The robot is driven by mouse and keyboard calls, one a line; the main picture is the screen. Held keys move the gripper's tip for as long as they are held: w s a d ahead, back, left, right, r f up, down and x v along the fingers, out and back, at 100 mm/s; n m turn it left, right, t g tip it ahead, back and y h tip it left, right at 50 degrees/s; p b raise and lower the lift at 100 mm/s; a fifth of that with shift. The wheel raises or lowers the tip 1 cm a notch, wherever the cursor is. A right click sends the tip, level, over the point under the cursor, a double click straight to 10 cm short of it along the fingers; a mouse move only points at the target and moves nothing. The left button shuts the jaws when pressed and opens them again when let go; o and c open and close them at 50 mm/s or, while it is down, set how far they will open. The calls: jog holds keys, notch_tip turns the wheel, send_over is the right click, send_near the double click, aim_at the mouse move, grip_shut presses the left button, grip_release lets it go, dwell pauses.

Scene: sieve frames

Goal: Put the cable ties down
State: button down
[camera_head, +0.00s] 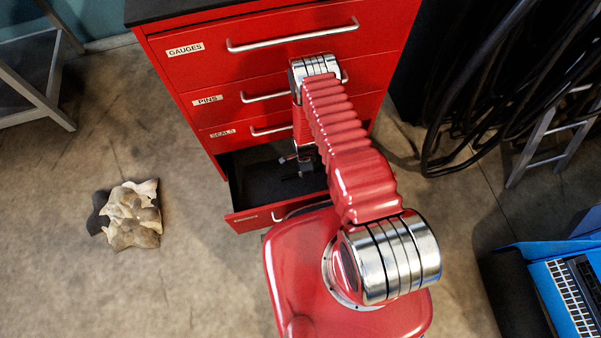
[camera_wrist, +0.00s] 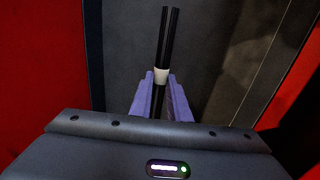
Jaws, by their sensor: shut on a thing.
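The cable ties (camera_wrist: 168,38) are a bundle of thin black strips with a white band around it. In the wrist view they stand out between the purple fingers of my gripper (camera_wrist: 162,85), which is shut on them. Behind them is the dark inside of the open bottom drawer (camera_head: 256,177) of the red cabinet. In the head view my gripper (camera_head: 301,165) is low in or over that drawer, partly hidden by my arm. I cannot tell whether the ties touch the drawer floor.
The red cabinet's upper drawers, labelled GAUGES (camera_head: 270,50), PINS (camera_head: 225,108) and SEALS (camera_head: 240,133), are shut. A crumpled cloth (camera_head: 135,218) lies on the floor at left. Black cables (camera_head: 480,90) hang at right. A blue case (camera_head: 560,280) stands at lower right.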

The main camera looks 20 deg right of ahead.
send_over(303, 183)
jog(key=shift+f, duration=2.85)
jog(key=shift+f, duration=2.1)
jog(key=shift+f, duration=0.1)
jog(key=c, duration=1.7)
grip_release()
jog(key=shift+o, duration=0.2)
jog(key=shift+r, duration=6.15)
